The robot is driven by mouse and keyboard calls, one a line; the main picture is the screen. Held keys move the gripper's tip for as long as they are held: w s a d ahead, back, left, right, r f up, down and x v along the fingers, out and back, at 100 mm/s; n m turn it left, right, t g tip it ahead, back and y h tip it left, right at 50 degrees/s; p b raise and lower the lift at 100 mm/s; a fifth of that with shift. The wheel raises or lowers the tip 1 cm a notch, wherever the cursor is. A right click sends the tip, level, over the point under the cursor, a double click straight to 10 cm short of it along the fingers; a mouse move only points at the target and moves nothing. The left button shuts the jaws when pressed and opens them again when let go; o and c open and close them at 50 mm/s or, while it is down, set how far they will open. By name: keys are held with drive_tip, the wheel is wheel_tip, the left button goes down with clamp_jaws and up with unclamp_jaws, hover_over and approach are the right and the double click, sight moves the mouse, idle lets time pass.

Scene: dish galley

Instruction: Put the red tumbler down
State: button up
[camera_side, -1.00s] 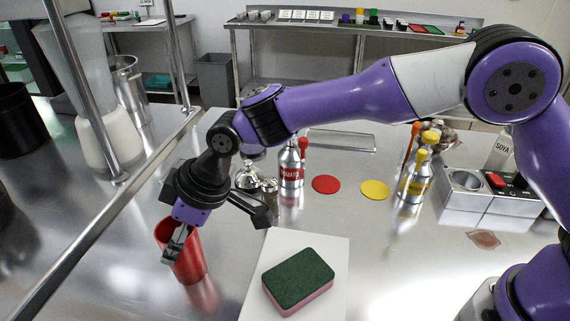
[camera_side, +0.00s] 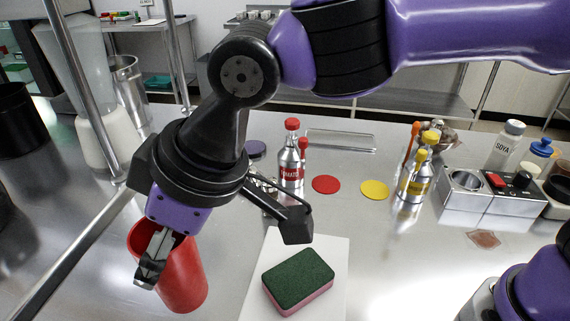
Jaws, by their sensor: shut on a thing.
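The red tumbler (camera_side: 184,277) is at the lower left of the side view, its open mouth up and its base leaning to the right in the picture. My gripper (camera_side: 157,252) is above it, shut on its rim, with a metal finger in front of the near wall. The other finger is mostly hidden. The tumbler looks raised off the steel counter (camera_side: 225,285), but the gap under its base cannot be judged.
A white board (camera_side: 257,291) with a green and pink sponge (camera_side: 298,278) lies right of the tumbler. A tomato bottle (camera_side: 291,170), red disc (camera_side: 326,184) and yellow disc (camera_side: 374,190) stand or lie behind. A metal rail (camera_side: 75,255) runs along the left.

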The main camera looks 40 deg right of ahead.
drive_tip(key=w+d+m+t+h, duration=0.25)
drive_tip(key=d+m+h, duration=0.45)
drive_tip(key=d+m, duration=1.4)
drive_tip(key=w+d+f+n, duration=0.2)
drive_tip(key=d+f, duration=0.3)
drive_tip(key=d, duration=0.3)
drive_tip(key=w+d+f+n+g, duration=0.1)
drive_tip(key=w+d+f+n, duration=0.2)
drive_tip(key=d, duration=0.5)
drive_tip(key=shift+w+d+f+h, duration=0.15)
drive_tip(key=shift+w+f+h, duration=0.3)
drive_tip(key=shift+f, duration=0.8)
drive_tip(key=shift+w+f, duration=0.1)
drive_tip(key=shift+f, duration=0.05)
drive_tip(key=o, duration=1.2)
drive_tip(key=shift+c, duration=0.2)
